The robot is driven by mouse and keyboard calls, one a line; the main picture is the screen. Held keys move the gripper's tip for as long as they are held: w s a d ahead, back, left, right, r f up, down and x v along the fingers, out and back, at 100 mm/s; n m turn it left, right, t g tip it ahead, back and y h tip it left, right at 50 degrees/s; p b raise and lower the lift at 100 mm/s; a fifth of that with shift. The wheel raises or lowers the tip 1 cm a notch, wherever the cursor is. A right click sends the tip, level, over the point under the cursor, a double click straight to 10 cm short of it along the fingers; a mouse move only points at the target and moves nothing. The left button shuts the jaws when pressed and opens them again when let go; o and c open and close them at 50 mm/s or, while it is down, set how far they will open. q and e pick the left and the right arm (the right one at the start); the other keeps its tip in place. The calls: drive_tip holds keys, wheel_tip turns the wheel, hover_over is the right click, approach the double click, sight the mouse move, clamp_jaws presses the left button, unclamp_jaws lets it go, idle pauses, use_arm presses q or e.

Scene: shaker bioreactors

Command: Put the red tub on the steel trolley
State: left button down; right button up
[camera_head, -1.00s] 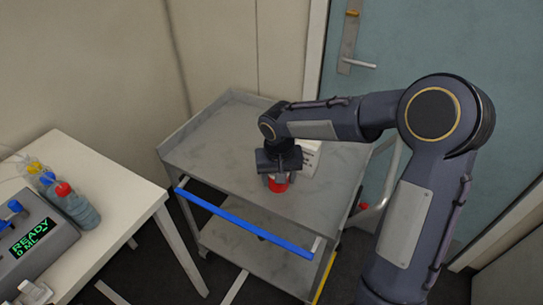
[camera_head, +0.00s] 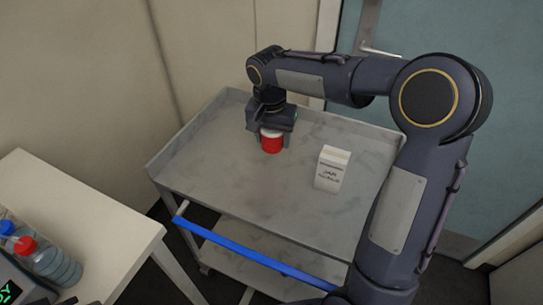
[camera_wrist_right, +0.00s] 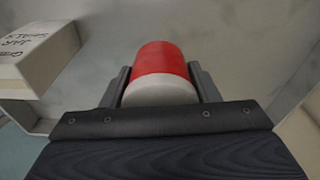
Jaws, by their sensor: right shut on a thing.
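The red tub (camera_head: 271,143) with a white lid is in my right gripper (camera_head: 271,131), over the back left part of the steel trolley's top (camera_head: 215,165). In the right wrist view the red tub (camera_wrist_right: 160,62) lies between the two fingers of the right gripper (camera_wrist_right: 160,88), which are shut on its sides, with the white lid towards the palm. The tub looks upright. I cannot tell whether its base touches the trolley top or is slightly above it. My left gripper is not in view.
A white labelled box (camera_head: 332,168) stands on the trolley top to the right of the tub; it also shows in the wrist view (camera_wrist_right: 35,50). The trolley has a blue handle (camera_head: 250,255) in front. A white table (camera_head: 75,215) with bottles (camera_head: 50,262) is at left.

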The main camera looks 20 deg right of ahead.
sight(273, 165)
drive_tip(key=shift+s+f, duration=0.15)
drive_tip(key=shift+f, duration=0.6)
wheel_tip(273, 165, down, 6)
drive_tip(key=shift+r+b, duration=0.1)
drive_tip(key=shift+b, duration=0.2)
drive_tip(key=shift+f, duration=0.2)
drive_tip(key=o, duration=1)
drive_tip(key=shift+o, duration=0.2)
drive_tip(key=shift+r, duration=0.15)
